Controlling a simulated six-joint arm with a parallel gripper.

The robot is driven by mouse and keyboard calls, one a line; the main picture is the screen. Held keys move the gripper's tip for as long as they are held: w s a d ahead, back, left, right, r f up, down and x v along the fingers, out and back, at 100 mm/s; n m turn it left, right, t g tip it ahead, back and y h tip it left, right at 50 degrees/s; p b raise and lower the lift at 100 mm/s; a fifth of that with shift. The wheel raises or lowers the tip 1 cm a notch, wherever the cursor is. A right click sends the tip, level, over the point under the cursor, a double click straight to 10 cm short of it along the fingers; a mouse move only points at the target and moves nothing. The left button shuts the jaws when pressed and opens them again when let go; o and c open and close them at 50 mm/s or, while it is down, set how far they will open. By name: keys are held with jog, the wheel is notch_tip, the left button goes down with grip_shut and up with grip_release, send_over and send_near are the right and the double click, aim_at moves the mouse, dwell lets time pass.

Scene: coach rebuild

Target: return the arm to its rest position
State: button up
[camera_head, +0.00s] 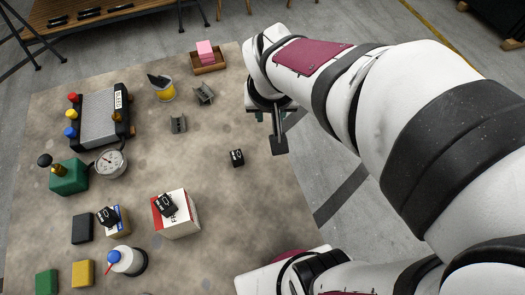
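My arm reaches in from the right side, over the right edge of the table (222,200). My gripper (272,130) points down near the table's right edge, at the lower end of my white wrist. One dark finger shows clearly, and my wrist hides much of the rest. I cannot tell how far apart the fingers are. No object shows in it. A small black block with white lettering (237,158) lies on the table to the left of and below the gripper, apart from it.
A wooden tray with pink blocks (208,62), grey brackets (204,93), a yellow cup (163,89), a ribbed unit (100,117), a green box with gauge (70,176), cartons (175,213) and a white bottle (126,260) stand on the table. The table's centre is mostly clear.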

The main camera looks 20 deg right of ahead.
jog(key=s+a+m+g+y, duration=0.1)
jog(key=s+a+g, duration=0.1)
jog(key=s, duration=0.7)
jog(key=s+a+m+g+y, duration=0.1)
jog(key=s+a, duration=0.3)
jog(key=s, duration=0.5)
jog(key=shift+a+f+g+y, duration=0.35)
jog(key=shift+g+y, duration=0.25)
jog(key=shift+w, duration=0.1)
